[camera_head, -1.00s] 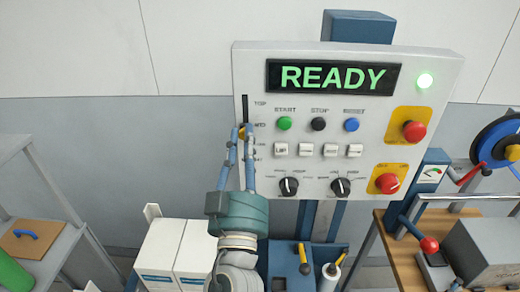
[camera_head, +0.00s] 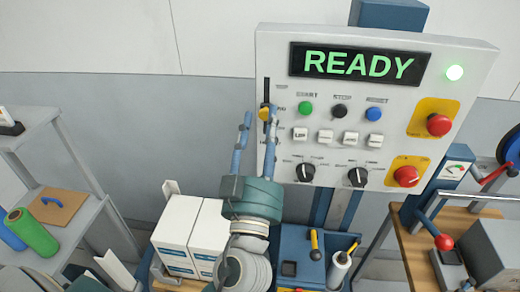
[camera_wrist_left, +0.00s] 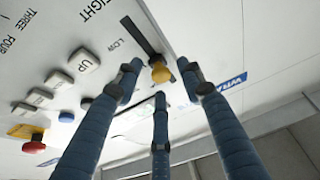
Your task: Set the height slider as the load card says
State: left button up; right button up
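The height slider's yellow knob (camera_head: 264,114) sits in a dark vertical slot (camera_head: 266,90) at the left of the control panel (camera_head: 470,70), near the middle label. In the left wrist view the knob (camera_wrist_left: 160,73) shows ahead of my fingers, with the slot (camera_wrist_left: 140,36) running past a LOW label. My left gripper (camera_head: 259,118) is open around the knob; the knob is nearer its right finger, and contact cannot be told. Its three fingers (camera_wrist_left: 160,84) stand apart in the wrist view. My right gripper is not in view. I cannot make out a readable load card.
The panel shows a READY display (camera_head: 358,64), a lit green lamp (camera_head: 455,73), several buttons, two black dials and red knobs on yellow plates (camera_head: 438,125). White boxes (camera_head: 190,235) and a blue bin (camera_head: 300,255) stand below. Shelves (camera_head: 85,215) are at left, a wooden bench (camera_head: 410,250) right.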

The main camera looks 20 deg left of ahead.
pick_arm(q)
jog(key=v, duration=1.1)
jog(key=shift+r, duration=0.1)
